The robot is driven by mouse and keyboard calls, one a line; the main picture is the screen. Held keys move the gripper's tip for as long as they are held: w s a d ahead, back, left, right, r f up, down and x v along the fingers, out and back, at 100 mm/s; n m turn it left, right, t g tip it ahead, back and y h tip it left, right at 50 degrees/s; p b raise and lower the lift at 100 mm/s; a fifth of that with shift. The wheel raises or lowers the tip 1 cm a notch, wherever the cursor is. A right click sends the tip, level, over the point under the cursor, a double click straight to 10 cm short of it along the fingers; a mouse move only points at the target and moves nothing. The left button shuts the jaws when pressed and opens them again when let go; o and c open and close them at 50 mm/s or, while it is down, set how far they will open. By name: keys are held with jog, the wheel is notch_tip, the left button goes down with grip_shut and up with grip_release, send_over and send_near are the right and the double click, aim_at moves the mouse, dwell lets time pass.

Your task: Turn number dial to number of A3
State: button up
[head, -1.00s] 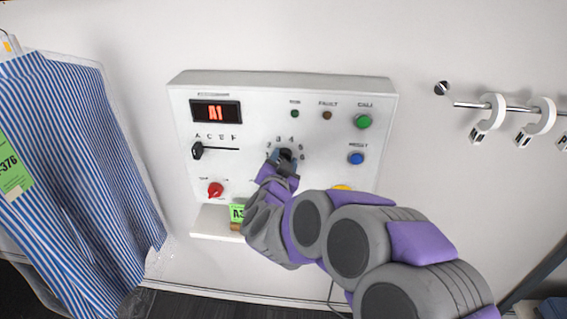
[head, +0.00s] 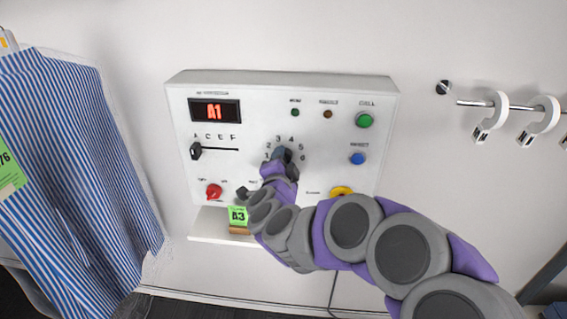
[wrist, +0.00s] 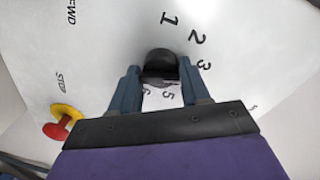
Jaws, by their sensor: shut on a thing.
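The number dial (wrist: 160,64) is a black knob on the white control panel (head: 183,105). Numbers from 1 to 6 are printed around it. My gripper (wrist: 161,88) has its two fingers on either side of the knob and is shut on it. In the head view my gripper (head: 281,156) covers most of the dial, so its pointer is hard to read. The red display (head: 214,111) reads A1. A green tag (head: 238,216) marked A3 stands on the ledge below the panel.
A letter slider (head: 196,151) sits at A. A red knob (head: 214,191), green button (head: 365,120), blue button (head: 357,158) and yellow-and-red stop button (wrist: 62,122) surround the dial. A striped shirt (head: 75,160) hangs at left, a rail with hooks (head: 490,120) at right.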

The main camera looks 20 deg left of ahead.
jog(key=shift+r, duration=0.1)
jog(key=o, duration=1)
jog(key=shift+f+b+v, duration=0.1)
jog(key=shift+b+v, duration=0.2)
jog(key=shift+v, duration=4)
jog(key=shift+f+b+v, duration=0.15)
jog(key=shift+b+v, duration=0.15)
jog(key=shift+v, duration=4)
jog(key=shift+a, duration=0.1)
